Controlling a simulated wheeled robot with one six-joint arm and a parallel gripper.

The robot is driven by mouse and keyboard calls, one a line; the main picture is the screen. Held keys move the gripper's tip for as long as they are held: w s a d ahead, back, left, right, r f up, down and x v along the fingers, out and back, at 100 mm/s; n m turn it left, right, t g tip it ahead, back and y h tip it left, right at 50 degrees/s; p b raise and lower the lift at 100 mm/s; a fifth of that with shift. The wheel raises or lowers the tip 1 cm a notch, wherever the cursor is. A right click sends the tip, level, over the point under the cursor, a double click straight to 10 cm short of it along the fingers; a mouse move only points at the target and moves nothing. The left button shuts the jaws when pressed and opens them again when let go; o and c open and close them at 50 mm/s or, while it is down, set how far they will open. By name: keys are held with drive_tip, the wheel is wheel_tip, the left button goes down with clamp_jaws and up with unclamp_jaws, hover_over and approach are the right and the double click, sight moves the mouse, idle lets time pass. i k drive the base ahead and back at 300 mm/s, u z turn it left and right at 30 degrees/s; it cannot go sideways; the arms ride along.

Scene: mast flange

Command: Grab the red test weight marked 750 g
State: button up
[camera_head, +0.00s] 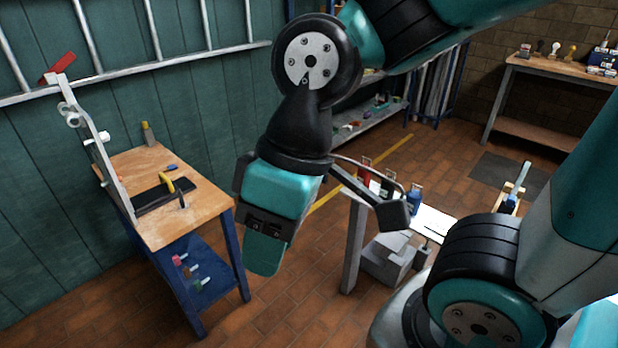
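My gripper (264,256) hangs in the middle of the view, pointing down, between the two tables. Its finger end is seen from one side, so whether it is open or shut does not show. A small red object (366,169) stands on the pale table (355,222) behind my wrist, to the right of the gripper. It is partly covered by my arm's bracket and cable, and no marking can be read. A dark object (387,185) and a blue one (414,201) stand in a row with it. The gripper is clear of them all.
Another bench (560,68) stands at the back right. A grey block (388,258) sits below the pale table. Open brick floor lies between the tables.

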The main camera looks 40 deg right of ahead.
sight(363, 176)
drive_tip(key=u, duration=0.3)
drive_tip(key=i, duration=1.25)
drive_tip(key=z, duration=0.95)
drive_tip(key=i, duration=0.35)
drive_tip(key=z, duration=0.4)
